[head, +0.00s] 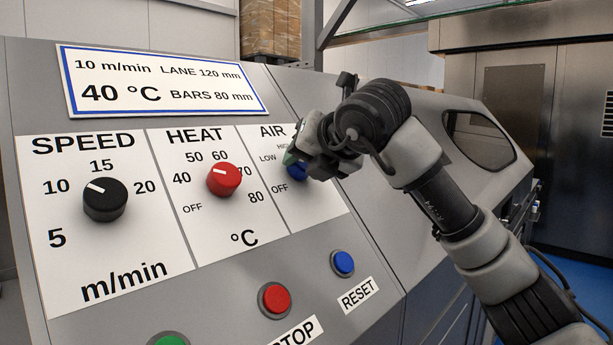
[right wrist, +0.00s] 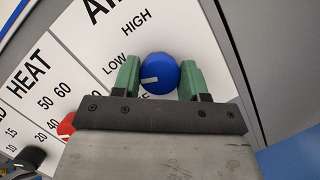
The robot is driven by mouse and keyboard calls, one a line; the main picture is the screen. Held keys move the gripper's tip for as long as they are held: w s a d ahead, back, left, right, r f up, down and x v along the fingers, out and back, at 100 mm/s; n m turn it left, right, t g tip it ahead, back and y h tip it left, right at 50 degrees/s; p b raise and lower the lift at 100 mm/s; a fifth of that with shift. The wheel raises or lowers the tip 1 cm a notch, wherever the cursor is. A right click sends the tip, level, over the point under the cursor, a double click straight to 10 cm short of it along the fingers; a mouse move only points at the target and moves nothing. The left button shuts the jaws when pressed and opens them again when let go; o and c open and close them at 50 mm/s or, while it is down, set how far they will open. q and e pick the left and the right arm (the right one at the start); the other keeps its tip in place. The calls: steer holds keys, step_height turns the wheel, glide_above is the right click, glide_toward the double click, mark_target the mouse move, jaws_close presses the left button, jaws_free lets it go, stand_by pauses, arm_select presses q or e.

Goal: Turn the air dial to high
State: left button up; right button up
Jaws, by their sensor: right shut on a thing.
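The air dial is a blue knob (head: 298,170) on the right part of the panel, under the AIR heading with OFF, LOW and HIGH labels. My right gripper (head: 294,162) hides much of it in the head view. In the right wrist view the blue knob (right wrist: 161,72) sits between the two green fingers of my right gripper (right wrist: 159,78), which is shut on it. The knob's white mark points left and slightly down in that view, near LOW and the partly hidden OFF label, not at HIGH. My left gripper is not in view.
A black speed knob (head: 104,200) and a red heat knob (head: 224,179) are left of the air dial. Below are a red stop button (head: 275,299), a blue reset button (head: 343,263) and a green button (head: 169,341). A sign (head: 160,81) is above.

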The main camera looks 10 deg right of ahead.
steer(key=m+h+b, duration=0.1)
steer(key=m, duration=0.3)
steer(key=shift+b, duration=0.4)
steer(key=m+g+h+b, duration=0.1)
steer(key=m, duration=0.2)
steer(key=shift+m, duration=0.4)
steer(key=m+g+h, duration=0.1)
steer(key=m, duration=0.2)
steer(key=shift+m, duration=0.4)
steer(key=shift+m+g, duration=0.7)
steer(key=shift+m, duration=1.1)
steer(key=o, duration=0.9)
steer(key=shift+w, duration=0.1)
steer(key=shift+o, duration=0.2)
steer(key=shift+r+b, duration=0.15)
steer(key=shift+b, duration=0.15)
